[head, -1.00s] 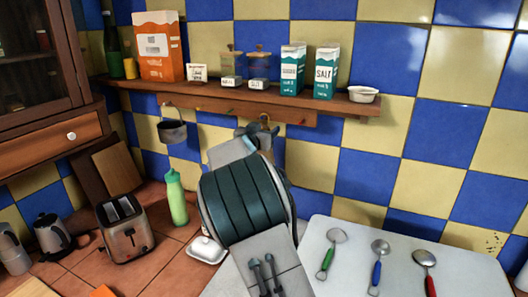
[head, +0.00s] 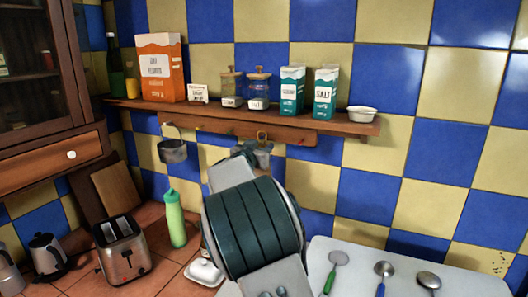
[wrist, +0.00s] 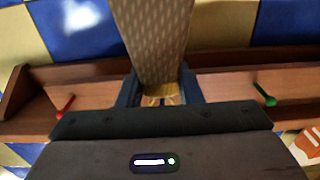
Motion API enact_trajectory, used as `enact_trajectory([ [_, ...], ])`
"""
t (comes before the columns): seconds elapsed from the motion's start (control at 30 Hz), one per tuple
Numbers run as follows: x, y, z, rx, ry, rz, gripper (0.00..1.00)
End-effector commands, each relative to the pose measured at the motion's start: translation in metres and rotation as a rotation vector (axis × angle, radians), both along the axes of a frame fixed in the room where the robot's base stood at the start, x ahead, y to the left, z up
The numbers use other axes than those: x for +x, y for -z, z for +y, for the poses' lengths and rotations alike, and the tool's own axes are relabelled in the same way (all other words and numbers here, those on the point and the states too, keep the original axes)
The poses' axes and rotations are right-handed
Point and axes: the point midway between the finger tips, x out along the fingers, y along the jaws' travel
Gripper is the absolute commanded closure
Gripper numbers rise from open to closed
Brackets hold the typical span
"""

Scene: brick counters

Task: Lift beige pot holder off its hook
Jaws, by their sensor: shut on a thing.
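The beige pot holder (wrist: 163,35), with a fine pattern, shows in the wrist view between the two fingers of my gripper (wrist: 160,92). My gripper is shut on its narrow end. A yellowish hook or loop (wrist: 160,101) shows just past the fingertips, against the wooden rail; I cannot tell whether the holder still hangs on it. In the head view my gripper (head: 256,152) is at the rail below the shelf, and my arm hides the pot holder. A yellowish hook (head: 262,137) shows just above the fingers.
The wooden rail (head: 215,127) carries a hanging metal pot (head: 173,151) to the left. The shelf above (head: 335,122) holds boxes, jars and a white bowl (head: 362,113). A green bottle (head: 174,218) and a toaster (head: 122,248) stand below left. Utensils lie on a white surface (head: 350,255).

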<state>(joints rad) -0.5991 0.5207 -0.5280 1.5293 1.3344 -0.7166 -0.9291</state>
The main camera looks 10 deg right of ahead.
Motion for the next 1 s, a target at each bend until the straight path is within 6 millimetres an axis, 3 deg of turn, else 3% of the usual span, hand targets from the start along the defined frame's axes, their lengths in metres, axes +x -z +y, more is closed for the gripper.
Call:
enact_trajectory([
  [0.4,-0.085,0.002,0.057,0.002,-0.005,-0.002,1.00],
  [0.6,-0.116,0.001,0.078,0.002,-0.003,-0.001,1.00],
  [1.0,-0.134,0.000,0.089,-0.001,0.000,0.000,1.00],
])
